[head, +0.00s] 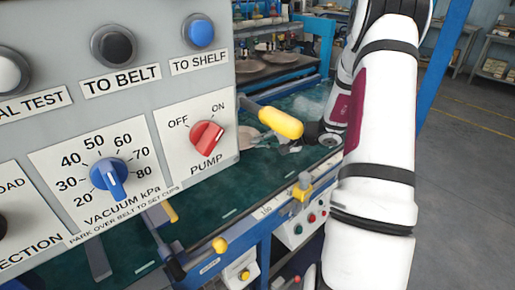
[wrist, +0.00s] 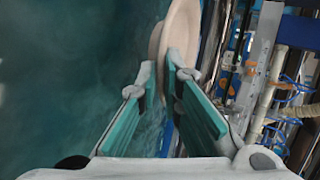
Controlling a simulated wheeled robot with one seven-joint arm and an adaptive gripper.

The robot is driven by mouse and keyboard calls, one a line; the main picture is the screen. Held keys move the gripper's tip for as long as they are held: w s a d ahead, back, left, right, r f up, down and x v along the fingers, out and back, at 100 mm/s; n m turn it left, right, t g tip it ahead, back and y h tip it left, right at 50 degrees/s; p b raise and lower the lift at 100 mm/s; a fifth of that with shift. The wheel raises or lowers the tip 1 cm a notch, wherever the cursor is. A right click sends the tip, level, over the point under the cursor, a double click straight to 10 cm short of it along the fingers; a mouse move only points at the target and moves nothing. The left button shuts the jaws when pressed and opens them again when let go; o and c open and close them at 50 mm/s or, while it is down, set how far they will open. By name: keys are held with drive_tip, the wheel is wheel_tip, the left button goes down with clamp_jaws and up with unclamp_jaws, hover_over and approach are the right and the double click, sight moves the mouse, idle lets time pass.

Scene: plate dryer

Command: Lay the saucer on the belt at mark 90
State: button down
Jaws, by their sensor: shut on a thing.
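The saucer (wrist: 178,34) is pale beige and stands edge-on between the finger pads in the wrist view. My gripper (wrist: 165,80) is shut on its rim. In the head view my gripper (head: 282,146) is small and hangs over the belt, partly behind a yellow handle. A beige piece beside it, probably the saucer (head: 247,137), is partly hidden by the control panel. The belt (head: 222,207) is dark green; it fills the left of the wrist view (wrist: 70,80). I cannot make out mark 90. Whether the saucer touches the belt cannot be told.
A grey control panel (head: 178,93) with buttons, a blue vacuum knob (head: 109,175) and a red pump switch (head: 207,137) blocks the left. The yellow handle (head: 281,123) sticks out near my gripper. Round plates (head: 281,57) sit on a rack behind. Cables and pipes (wrist: 270,85) lie right in the wrist view.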

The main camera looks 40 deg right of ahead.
sight(258, 157)
drive_tip(key=shift+w, duration=1)
drive_tip(key=shift+s+d+f, duration=0.1)
drive_tip(key=shift+f, duration=1.65)
drive_tip(key=shift+f, duration=0.15)
drive_tip(key=c, duration=1.8)
unclamp_jaws()
drive_tip(key=shift+o, duration=0.2)
drive_tip(key=shift+s+r, duration=0.15)
drive_tip(key=shift+r, duration=0.05)
drive_tip(key=v, duration=1.1)
drive_tip(key=shift+s+d, duration=0.2)
drive_tip(key=shift+s, duration=0.1)
